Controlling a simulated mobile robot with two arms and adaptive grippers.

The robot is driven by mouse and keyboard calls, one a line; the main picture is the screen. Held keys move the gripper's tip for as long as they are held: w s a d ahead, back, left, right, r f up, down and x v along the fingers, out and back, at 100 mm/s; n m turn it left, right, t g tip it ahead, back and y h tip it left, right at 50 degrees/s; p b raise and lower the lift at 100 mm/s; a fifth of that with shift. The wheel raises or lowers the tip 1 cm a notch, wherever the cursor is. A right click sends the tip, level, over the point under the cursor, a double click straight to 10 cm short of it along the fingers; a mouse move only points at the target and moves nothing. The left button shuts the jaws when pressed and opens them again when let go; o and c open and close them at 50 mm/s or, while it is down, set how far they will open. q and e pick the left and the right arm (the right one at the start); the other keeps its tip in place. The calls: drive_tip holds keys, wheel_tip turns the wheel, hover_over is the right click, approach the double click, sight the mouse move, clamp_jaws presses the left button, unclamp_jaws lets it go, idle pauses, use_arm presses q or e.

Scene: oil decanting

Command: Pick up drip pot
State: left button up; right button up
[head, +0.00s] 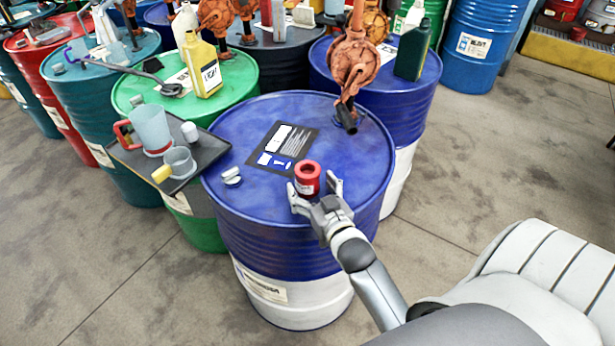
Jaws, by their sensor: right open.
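A small red pot (307,178) with a dark open top and a pale label, which I take for the drip pot, stands upright on the blue drum (345,215) in front, near its front edge. My right gripper (313,187) is open, with one finger on each side of the pot's lower part. I cannot tell whether the fingers touch it. The pot's lower right side is partly hidden by the gripper. My left gripper is not in view.
A dark tray (210,150) with a clear red-handled jug (151,130) and a small yellow-handled cup (180,162) is left of the blue drum. A rusty pump (354,65) stands behind, its spout (346,116) hanging over the drum. A label sheet and caps lie on the lid.

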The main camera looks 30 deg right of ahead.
drive_tip(key=shift+w+d+f, duration=0.1)
drive_tip(key=shift+w, duration=0.3)
drive_tip(key=c, duration=1.2)
drive_tip(key=shift+c, duration=0.7)
